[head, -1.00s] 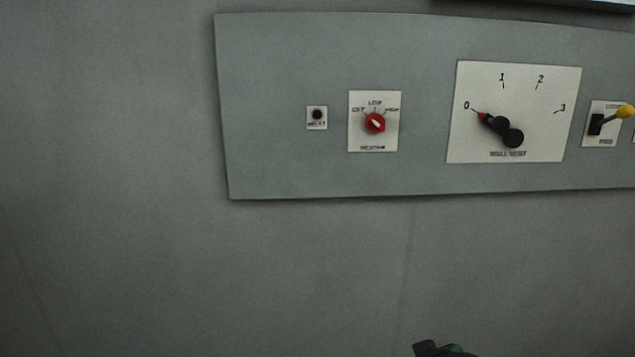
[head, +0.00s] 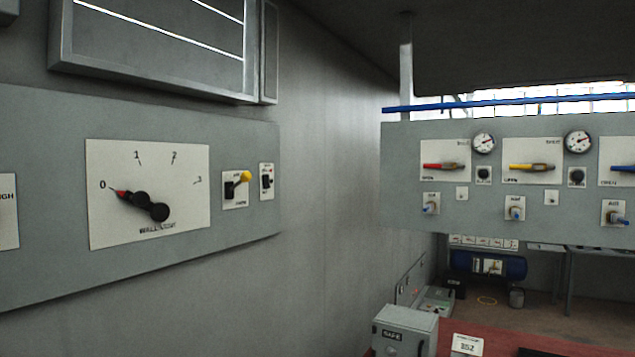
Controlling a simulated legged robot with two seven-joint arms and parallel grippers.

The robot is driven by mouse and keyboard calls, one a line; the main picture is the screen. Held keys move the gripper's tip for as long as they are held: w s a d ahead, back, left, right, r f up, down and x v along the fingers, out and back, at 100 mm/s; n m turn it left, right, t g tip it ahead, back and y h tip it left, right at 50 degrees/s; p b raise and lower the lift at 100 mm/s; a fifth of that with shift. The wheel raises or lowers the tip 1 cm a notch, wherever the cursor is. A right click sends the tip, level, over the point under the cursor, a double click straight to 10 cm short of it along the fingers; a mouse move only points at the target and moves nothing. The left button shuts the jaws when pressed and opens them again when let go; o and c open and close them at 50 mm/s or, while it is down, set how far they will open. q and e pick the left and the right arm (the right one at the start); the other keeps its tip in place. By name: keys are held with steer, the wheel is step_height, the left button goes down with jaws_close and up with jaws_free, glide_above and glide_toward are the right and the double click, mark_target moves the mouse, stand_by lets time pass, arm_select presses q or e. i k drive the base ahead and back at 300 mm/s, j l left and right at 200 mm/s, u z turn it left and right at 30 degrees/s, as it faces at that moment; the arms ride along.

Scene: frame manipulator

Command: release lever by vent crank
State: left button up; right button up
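Neither of my grippers is in the head view.
A small black switch (head: 266,181) sits right of the lever. A framed box (head: 160,50) hangs above the panel. A second grey panel (head: 400,190) with handles and gauges stands at the right. A grey box (head: 405,328) and red surface (head: 510,343) are below it.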

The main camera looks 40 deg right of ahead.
mark_target(246, 177)
steer(key=z, duration=0.8)
